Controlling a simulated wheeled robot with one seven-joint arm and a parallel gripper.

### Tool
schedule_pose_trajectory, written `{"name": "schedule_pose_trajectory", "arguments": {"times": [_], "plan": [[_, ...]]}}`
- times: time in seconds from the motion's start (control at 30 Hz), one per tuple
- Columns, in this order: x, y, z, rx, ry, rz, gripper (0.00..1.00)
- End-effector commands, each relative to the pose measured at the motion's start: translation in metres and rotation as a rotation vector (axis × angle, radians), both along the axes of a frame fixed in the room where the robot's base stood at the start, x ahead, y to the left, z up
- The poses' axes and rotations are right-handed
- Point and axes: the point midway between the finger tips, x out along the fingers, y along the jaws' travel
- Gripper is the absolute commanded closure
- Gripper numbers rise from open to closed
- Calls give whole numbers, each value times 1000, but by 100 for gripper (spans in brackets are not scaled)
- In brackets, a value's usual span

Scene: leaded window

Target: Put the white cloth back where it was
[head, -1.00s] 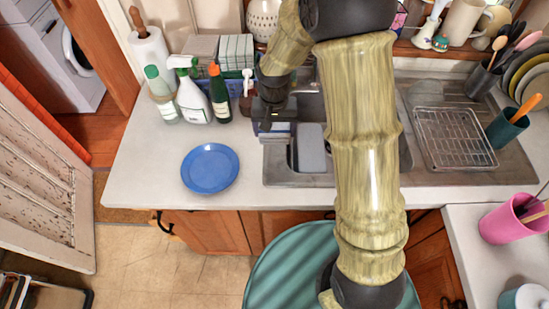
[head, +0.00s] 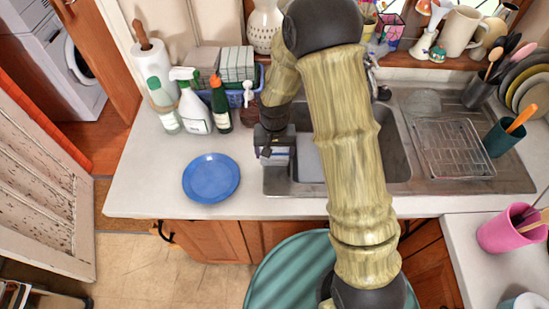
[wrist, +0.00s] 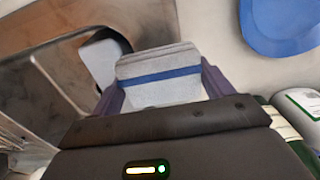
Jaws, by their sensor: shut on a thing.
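My gripper (wrist: 160,88) is shut on the white cloth (wrist: 160,75), a folded block with a blue stripe. One purple finger is on each side of it. In the head view the cloth (head: 281,158) hangs below my gripper (head: 276,148) at the left end of the sink (head: 395,160), near its rim. I cannot tell whether the cloth touches the rim. Folded grey and greenish cloths (head: 237,62) stand upright in a blue basket (head: 240,98) behind, to the left of my arm.
A blue plate (head: 211,178) lies on the counter left of the sink. A white spray bottle (head: 194,110), a green bottle (head: 220,108) and a paper roll (head: 152,65) stand behind it. A wire rack (head: 455,150) is on the right. Counter around the plate is clear.

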Motion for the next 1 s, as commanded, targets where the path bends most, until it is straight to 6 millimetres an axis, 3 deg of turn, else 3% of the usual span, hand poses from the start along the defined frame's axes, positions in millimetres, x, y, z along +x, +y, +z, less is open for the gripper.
{"name": "schedule_pose_trajectory", "arguments": {"times": [0.37, 0.77, 0.8, 0.9, 1.0], "plan": [[-1, 0, -39, -1, 3, 0, 39], [0, 0, -45, 0, 0, 0, 39], [0, 0, -45, 0, 0, 0, 19], [0, 0, -44, 0, 0, 0, 0], [0, 0, -44, 0, 0, 0, 0]]}}
